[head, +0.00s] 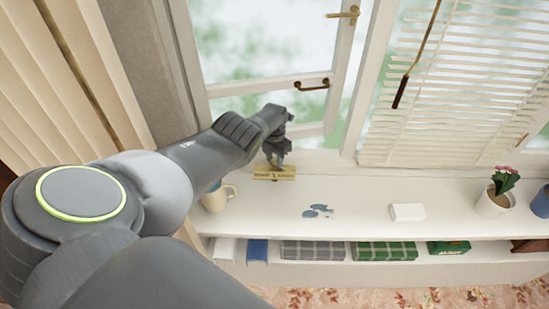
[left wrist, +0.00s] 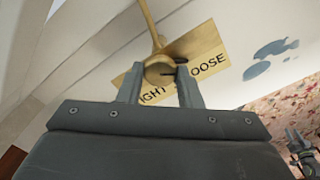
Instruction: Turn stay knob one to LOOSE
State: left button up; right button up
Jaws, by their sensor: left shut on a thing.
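A round brass stay knob (left wrist: 158,70) shows in the left wrist view, with a brass rod running up from it. It sits at a brass label plate (left wrist: 207,62) whose visible words read "IGHT" at left and "LOOSE" at right. A dark mark shows at the knob's right side; which word it points to I cannot tell. My left gripper (left wrist: 158,80) is shut on the knob, one finger on each side. In the head view, my left gripper (head: 277,160) hides the knob, and the plate (head: 285,174) lies below it on the sill. My right gripper (left wrist: 300,148) seems to show small at lower right.
A beige mug (head: 217,197) stands left of the plate. A window handle (head: 312,86) is above my gripper. Blinds (head: 455,80) hang at right.

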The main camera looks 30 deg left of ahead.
aim_at(274, 161)
pick_arm(q)
jog(key=shift+w+r, duration=0.1)
dwell(0.3)
jog(key=o, duration=1)
jog(key=shift+r+p, duration=0.8)
jog(key=shift+r, duration=0.5)
jog(key=shift+r+b, duration=0.3)
jog(key=shift+r, duration=1.25)
notch_tip(274, 161, up, 12)
jog(key=shift+f+b, duration=0.15)
jog(key=shift+b, duration=0.35)
jog(key=shift+f, duration=0.1)
